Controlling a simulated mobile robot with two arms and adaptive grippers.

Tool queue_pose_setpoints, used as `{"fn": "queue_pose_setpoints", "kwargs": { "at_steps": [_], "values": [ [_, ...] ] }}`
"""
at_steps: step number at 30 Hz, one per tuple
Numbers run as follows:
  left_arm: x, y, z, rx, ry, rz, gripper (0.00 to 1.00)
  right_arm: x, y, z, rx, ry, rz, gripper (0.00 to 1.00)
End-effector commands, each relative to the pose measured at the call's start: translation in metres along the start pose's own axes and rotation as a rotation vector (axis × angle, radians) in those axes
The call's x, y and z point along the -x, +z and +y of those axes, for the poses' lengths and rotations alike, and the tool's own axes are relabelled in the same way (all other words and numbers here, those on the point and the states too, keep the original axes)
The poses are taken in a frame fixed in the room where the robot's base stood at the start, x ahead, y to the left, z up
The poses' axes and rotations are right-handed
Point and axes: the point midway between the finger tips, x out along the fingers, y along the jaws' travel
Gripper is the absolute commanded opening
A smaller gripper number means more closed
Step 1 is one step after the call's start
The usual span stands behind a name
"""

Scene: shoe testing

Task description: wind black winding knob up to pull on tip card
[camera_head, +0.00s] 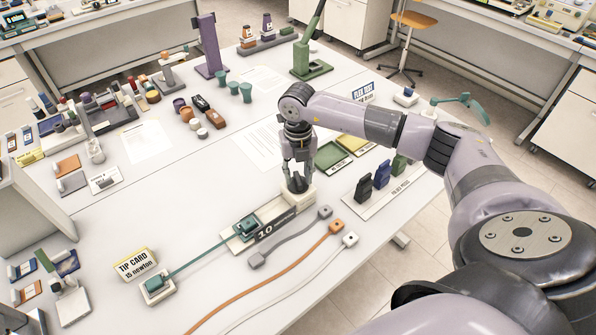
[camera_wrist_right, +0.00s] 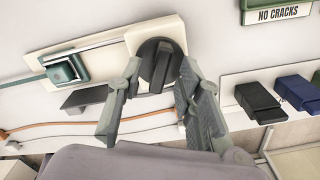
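The black winding knob (camera_head: 297,184) sits on a cream block at the right end of a cream rail (camera_head: 236,242). It also shows in the right wrist view (camera_wrist_right: 161,48). My right gripper (camera_head: 298,164) points down over it. In the wrist view its fingers (camera_wrist_right: 159,70) stand on either side of the knob, apart from its raised ridge; contact with the rim is unclear. A teal slider (camera_head: 247,224) sits on the rail, with a teal strap (camera_head: 203,252) running to a white block (camera_head: 157,287). The tip card (camera_head: 135,264) reads 15 newton. My left gripper is out of view.
Grey, orange and white cables (camera_head: 335,227) lie right of the rail. Black, blue and green blocks (camera_head: 381,177) stand on a strip further right. Green and yellow trays (camera_head: 331,156) lie behind my right gripper.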

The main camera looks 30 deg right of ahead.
Motion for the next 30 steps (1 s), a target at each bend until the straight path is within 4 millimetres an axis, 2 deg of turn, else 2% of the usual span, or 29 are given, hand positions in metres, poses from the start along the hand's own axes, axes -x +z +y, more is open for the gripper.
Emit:
{"fn": "queue_pose_setpoints", "kwargs": {
  "at_steps": [4, 12, 27, 30],
  "values": [
    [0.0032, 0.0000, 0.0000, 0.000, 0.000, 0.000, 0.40, -0.0092, -0.0005, -0.0001, 0.001, -0.001, 0.001, 0.33],
    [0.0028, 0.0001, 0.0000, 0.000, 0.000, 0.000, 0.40, -0.0110, -0.0002, -0.0001, 0.001, -0.001, 0.000, 0.33],
    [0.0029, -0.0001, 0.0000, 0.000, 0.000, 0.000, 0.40, -0.0104, -0.0002, -0.0001, 0.001, -0.001, 0.000, 0.01],
    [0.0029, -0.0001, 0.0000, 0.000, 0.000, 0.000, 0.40, -0.0103, -0.0001, -0.0001, 0.000, 0.000, 0.000, 0.00]
  ]
}}
